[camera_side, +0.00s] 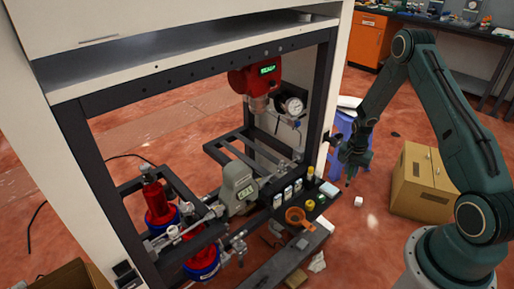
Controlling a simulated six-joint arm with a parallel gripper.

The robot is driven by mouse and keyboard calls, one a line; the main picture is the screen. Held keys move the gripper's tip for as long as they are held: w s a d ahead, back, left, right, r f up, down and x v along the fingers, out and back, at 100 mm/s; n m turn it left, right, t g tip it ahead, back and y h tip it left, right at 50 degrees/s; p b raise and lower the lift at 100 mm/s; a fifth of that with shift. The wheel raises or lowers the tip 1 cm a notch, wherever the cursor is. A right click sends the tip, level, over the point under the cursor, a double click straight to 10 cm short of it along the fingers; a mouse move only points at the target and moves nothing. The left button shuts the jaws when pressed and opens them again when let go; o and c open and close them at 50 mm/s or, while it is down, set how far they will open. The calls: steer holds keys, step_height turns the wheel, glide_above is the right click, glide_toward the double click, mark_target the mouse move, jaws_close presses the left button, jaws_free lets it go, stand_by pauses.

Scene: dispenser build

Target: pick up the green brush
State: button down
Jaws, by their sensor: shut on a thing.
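My gripper (349,177) hangs at the end of my dark green arm, just right of the metal frame's right post. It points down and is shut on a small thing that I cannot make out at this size. I cannot make out a green brush anywhere in this view. If it is at the gripper, the arm's like colour hides it.
A cardboard box (421,184) and a white cube (359,202) are on the floor.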

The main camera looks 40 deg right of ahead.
steer(key=shift+s, duration=2.05)
steer(key=w+r, duration=0.2)
steer(key=w, duration=0.8)
steer(key=shift+w+a, duration=0.25)
steer(key=shift+a, duration=0.15)
steer(key=shift+f, duration=0.1)
steer(key=shift+f, duration=2.85)
steer(key=shift+s+f, duration=0.15)
steer(key=shift+f, duration=0.5)
steer(key=shift+r, duration=0.1)
step_height(320, 180, up, 7)
stand_by(0.5)
